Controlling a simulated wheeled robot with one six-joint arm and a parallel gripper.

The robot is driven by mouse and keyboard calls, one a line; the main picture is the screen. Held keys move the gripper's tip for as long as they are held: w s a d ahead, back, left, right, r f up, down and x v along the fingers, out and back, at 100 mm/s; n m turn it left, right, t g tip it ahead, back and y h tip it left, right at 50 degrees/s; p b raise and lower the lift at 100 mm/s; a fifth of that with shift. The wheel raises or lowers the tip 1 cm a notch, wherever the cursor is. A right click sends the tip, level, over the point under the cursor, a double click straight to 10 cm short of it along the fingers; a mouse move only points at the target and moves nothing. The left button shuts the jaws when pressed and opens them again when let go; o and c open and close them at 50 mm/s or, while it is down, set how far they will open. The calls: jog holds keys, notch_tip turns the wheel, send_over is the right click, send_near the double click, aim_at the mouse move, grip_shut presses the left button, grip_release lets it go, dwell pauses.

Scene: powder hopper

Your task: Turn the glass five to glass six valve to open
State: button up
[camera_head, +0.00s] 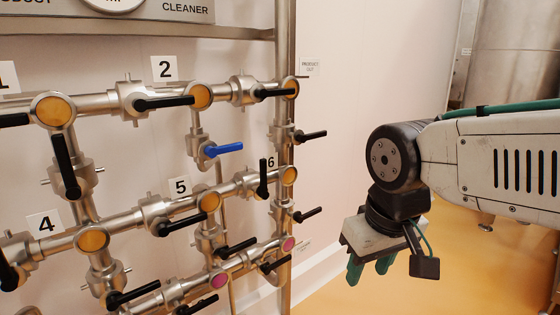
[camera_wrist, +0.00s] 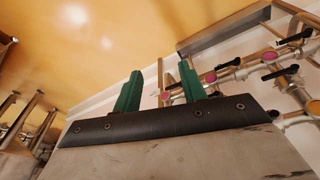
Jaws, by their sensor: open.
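The glass five to glass six valve has a black handle (camera_head: 263,178) in the head view. It sits on the steel pipe between the amber sight glass five (camera_head: 209,202) and the amber sight glass six (camera_head: 289,174). The handle stands upright, across the pipe. My gripper (camera_head: 370,268) is right of the pipework and lower than this handle, well apart from it, with its green fingers pointing down. It is open and empty. In the wrist view the two green fingers (camera_wrist: 160,70) are spread with nothing between them. I cannot tell which handle there is this valve.
Several other black handles surround the valve, including one on the pipe left of glass five (camera_head: 174,224). A blue handle (camera_head: 223,149) is above. A steel post (camera_head: 284,120) stands behind the right end. The orange floor (camera_head: 440,280) around my gripper looks clear.

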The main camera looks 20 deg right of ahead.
jog(key=w+d+t+h, duration=0.1)
jog(key=w+d+t, duration=0.15)
jog(key=w, duration=0.85)
jog(key=w+d+t, duration=0.1)
jog(key=w+t, duration=0.3)
jog(key=w, duration=0.7)
jog(key=n+t+y, duration=0.4)
jog(key=t+y, duration=0.3)
jog(key=t, duration=0.1)
send_near(265, 166)
jog(key=x, duration=1.1)
grip_shut()
